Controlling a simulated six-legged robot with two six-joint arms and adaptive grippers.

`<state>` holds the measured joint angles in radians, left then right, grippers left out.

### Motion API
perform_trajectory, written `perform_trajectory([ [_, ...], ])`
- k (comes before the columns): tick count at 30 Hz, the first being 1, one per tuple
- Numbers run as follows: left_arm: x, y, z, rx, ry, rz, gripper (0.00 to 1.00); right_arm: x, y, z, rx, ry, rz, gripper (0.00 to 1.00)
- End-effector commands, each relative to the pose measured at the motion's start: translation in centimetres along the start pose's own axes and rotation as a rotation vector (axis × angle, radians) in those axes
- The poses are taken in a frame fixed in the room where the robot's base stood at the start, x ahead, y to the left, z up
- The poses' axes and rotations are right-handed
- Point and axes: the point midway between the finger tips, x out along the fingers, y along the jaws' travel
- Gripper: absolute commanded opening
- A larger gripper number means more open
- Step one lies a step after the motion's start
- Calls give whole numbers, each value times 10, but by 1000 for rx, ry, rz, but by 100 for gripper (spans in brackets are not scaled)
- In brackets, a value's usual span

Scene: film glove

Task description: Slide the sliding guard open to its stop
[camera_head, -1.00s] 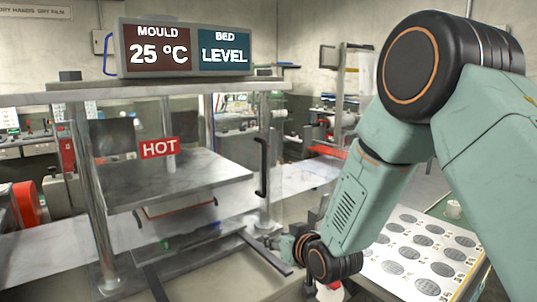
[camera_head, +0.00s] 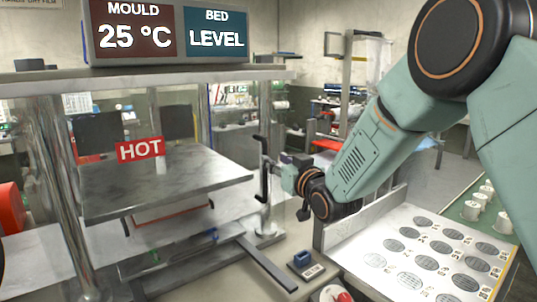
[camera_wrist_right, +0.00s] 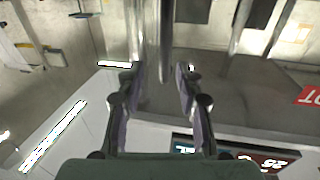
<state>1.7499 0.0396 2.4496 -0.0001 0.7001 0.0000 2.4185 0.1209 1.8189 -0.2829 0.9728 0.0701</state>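The sliding guard is a clear panel at the front of the press. It is hard to make out, with a red HOT label (camera_head: 140,149) in its area and a black upright handle (camera_head: 263,172) at its right side. My right gripper (camera_head: 280,168) is just right of the handle, at mid-height. The right wrist view shows its two fingers (camera_wrist_right: 160,70) apart, with a grey upright bar (camera_wrist_right: 166,35) in line with the gap. I cannot tell whether that bar is the handle or whether a finger touches it. My left gripper is not in view.
A display (camera_head: 165,33) reading 25 °C and LEVEL stands on the press. A metal plate (camera_head: 160,180) lies behind the guard. A chrome post (camera_head: 65,200) stands at left. A white tray (camera_head: 345,240) of dark ovals and a red button (camera_head: 342,297) lie below my right arm.

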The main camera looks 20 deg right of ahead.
Motion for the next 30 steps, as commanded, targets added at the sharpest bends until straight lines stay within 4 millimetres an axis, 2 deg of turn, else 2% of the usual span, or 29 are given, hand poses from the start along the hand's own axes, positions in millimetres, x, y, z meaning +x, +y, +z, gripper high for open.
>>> perform_trajectory([
  [9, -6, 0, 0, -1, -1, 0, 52, 42, 0, -1, -3, 0, 0, 36],
  [15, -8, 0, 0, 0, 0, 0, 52, 59, 2, 0, -1, 0, 1, 36],
  [27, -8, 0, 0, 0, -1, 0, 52, 67, 3, 0, -1, -1, 1, 36],
  [30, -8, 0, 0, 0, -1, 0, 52, 67, 3, 0, -1, -1, 1, 28],
])
